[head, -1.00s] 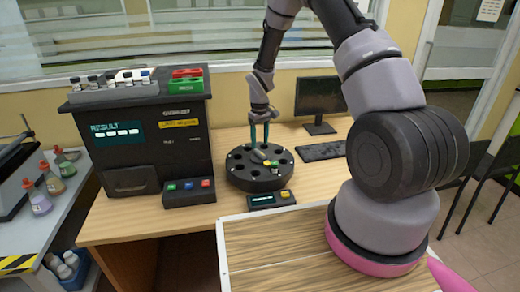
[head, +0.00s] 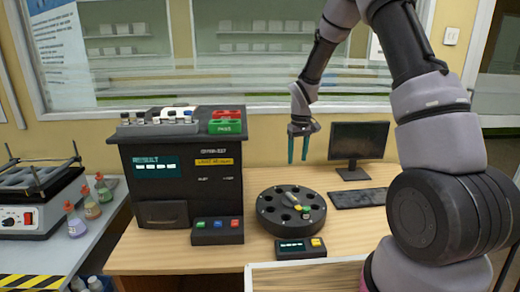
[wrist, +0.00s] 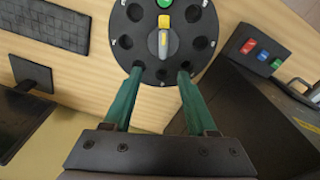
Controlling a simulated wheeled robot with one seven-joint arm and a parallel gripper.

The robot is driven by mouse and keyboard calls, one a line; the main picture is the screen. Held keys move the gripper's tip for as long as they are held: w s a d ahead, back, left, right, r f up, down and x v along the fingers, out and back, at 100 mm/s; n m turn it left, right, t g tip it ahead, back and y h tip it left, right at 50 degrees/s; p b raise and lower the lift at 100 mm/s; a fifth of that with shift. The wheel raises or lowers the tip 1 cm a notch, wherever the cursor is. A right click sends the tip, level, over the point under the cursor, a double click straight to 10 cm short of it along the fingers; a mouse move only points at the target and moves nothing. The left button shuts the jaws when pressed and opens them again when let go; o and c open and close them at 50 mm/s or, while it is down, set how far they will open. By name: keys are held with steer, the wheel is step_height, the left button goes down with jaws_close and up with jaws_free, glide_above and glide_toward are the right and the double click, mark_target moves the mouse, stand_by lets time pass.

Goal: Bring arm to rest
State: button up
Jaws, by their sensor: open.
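My gripper (head: 304,148) is open and empty, with its two green fingers pointing down above the back of the black round carousel (head: 291,218). It is clear of the carousel in the head view. In the wrist view the fingers of my gripper (wrist: 158,85) are spread apart, with the carousel (wrist: 128,42) beyond them. A grey item with a yellow end (wrist: 163,40) lies on the carousel between several dark holes.
A black analyser (head: 185,170) with a result screen stands left of the carousel, with sample vials and red and green trays on top. A small control box (head: 300,248) sits in front. A monitor (head: 358,145) and keyboard (head: 358,198) are at right. A window is behind.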

steer(key=s+d+r+m+t, duration=0.2)
steer(key=s+r, duration=0.4)
steer(key=r, duration=0.5)
steer(key=s+d+r+m+t, duration=0.1)
steer(key=s+d+r+m, duration=0.1)
steer(key=s+r, duration=0.65)
steer(key=s+r+m+t+y, duration=0.1)
steer(key=s+r+m, duration=0.1)
steer(key=s+r, duration=0.3)
steer(key=s+r+m+t, duration=0.1)
steer(key=s+r+t, duration=0.1)
steer(key=s+r, duration=0.3)
steer(key=s, duration=0.4)
steer(key=shift+s+d+m+t+y, duration=0.3)
steer(key=shift+s+d+m+y, duration=0.1)
